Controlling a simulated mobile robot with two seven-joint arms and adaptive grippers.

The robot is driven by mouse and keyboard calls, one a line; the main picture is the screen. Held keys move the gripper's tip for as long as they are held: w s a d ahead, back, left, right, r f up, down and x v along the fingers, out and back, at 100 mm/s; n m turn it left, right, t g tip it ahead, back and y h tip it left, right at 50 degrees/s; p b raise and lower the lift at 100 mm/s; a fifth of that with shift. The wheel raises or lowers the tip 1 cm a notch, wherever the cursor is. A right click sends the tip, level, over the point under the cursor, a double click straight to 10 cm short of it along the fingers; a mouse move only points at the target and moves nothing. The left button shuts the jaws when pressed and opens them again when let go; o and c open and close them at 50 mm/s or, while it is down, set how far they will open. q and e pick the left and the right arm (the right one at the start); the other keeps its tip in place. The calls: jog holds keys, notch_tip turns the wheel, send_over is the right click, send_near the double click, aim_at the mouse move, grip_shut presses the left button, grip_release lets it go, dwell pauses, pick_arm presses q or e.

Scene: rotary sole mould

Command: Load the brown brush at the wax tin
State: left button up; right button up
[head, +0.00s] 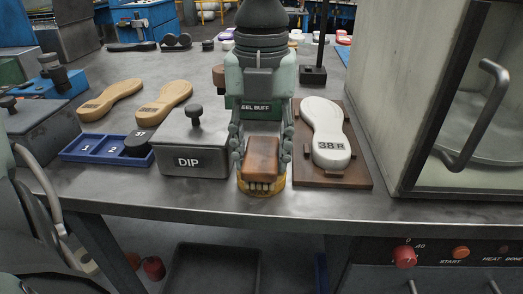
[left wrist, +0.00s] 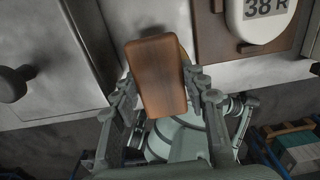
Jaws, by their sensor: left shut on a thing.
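The brown brush (head: 262,158) has a brown block back and pale bristles pointing down. My left gripper (head: 262,150) is shut on it, with one finger at each side of the block. The amber wax tin (head: 262,192) is directly under the brush at the front edge of the bench, and the bristles show against it. Whether the bristle tips touch the wax I cannot tell. In the left wrist view the brush (left wrist: 155,75) lies between the fingers and hides nearly all of the tin. My right gripper is not in view.
A grey DIP box (head: 190,160) with a knobbed lid stands close left of the tin. A white sole form marked 38 R (head: 325,130) lies on a brown board (head: 361,170) at right. A blue numbered tray (head: 85,155) and tan soles (head: 165,102) are farther left. A large glass-doored machine (head: 420,100) blocks the right.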

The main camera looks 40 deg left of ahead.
aim_at(262, 152)
pick_arm(q)
jog(key=shift+s+f+b, duration=0.1)
jog(key=shift+b, duration=0.4)
dwell(1.5)
jog(key=shift+r+p, duration=1.2)
jog(key=shift+r, duration=2.4)
jog(key=shift+f, duration=0.1)
notch_tip(262, 152, down, 7)
jog(key=shift+b, duration=1.2)
